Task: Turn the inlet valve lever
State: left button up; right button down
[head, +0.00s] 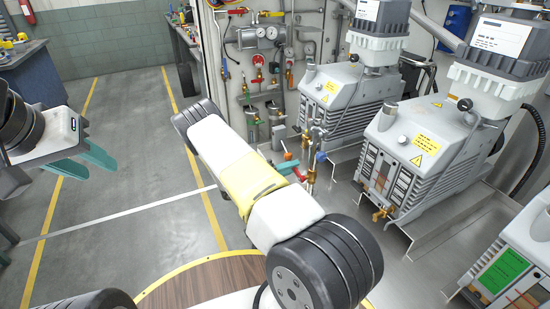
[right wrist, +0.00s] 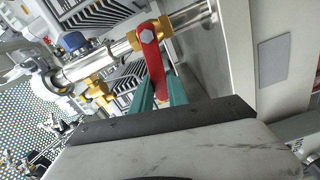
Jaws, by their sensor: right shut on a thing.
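The red valve lever (right wrist: 149,52) sits on a brass valve body (right wrist: 181,24) on a metal pipe in the right wrist view. In the head view the lever (head: 299,174) is a small red piece beside the pipe, partly hidden by my right arm. My right gripper (right wrist: 160,84) is shut on the red lever, with a teal finger on each side of its lower end. Its teal fingers (head: 288,166) also show in the head view. My left gripper (head: 88,166) is open and empty over the floor at the left, with its teal fingers apart.
A blue handle (right wrist: 73,41) sits on the same pipework, close to the lever. Grey pumps (head: 430,145) stand on metal trays to the right. A panel of pipes and valves (head: 270,60) is behind. The floor (head: 130,200) at the left is clear.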

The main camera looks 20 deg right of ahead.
jog(key=shift+f+n, duration=0.65)
jog(key=shift+n, duration=0.25)
jog(key=c, duration=1.3)
grip_release()
jog(key=shift+o, duration=0.2)
jog(key=shift+a, duration=0.1)
jog(key=shift+a+r, duration=0.1)
jog(key=shift+a, duration=0.8)
jog(key=a, duration=0.6)
jog(key=shift+s, duration=0.3)
